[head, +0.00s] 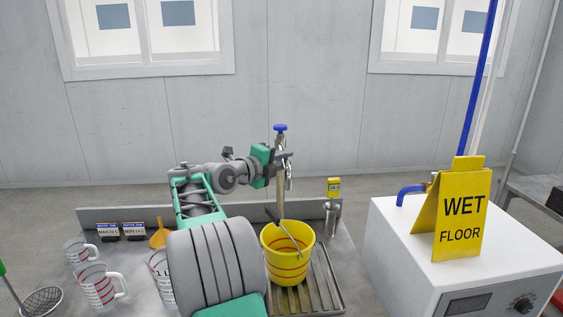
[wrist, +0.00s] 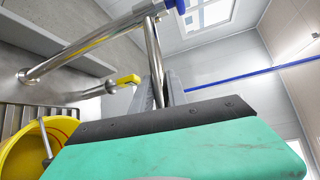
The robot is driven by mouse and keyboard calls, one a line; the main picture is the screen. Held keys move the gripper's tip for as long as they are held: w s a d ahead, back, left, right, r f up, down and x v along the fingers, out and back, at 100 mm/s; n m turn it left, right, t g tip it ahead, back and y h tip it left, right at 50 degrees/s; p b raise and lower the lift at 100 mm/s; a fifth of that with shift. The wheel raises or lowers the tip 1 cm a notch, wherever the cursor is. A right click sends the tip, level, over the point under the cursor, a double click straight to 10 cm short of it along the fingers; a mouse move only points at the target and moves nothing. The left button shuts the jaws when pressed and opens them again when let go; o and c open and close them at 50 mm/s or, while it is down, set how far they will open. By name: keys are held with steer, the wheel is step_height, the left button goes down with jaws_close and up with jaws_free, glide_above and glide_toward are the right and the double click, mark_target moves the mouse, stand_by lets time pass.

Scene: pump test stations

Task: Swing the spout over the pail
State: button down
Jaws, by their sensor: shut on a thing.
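A chrome tap post (head: 281,205) with a blue knob (head: 280,128) stands at the back of the drain tray. Its spout (head: 289,183) bends down beside the post; the spout pipe (wrist: 156,60) also shows in the wrist view. My gripper (head: 282,158) is shut on the spout near the top of the post; its fingertips are partly hidden. The yellow pail (head: 287,270) stands upright on the tray in front of the post, its handle leaning on the rim. In the head view the spout end appears above the pail; whether it is exactly over the opening I cannot tell.
A short metal fitting with a yellow top (head: 334,188) stands right of the pail. A white cabinet (head: 400,255) with a wet floor sign (head: 461,215) stands at right. The slatted tray (head: 325,285) is bare beside the pail.

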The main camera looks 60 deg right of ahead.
steer(key=shift+r, duration=0.1)
steer(key=c, duration=1.3)
jaws_free()
steer(key=shift+w, duration=0.1)
steer(key=a+b, duration=0.1)
steer(key=a, duration=0.6)
steer(key=shift+w+a+r+b, duration=0.3)
steer(key=shift+w+a+r, duration=0.05)
steer(key=shift+w+r, duration=0.1)
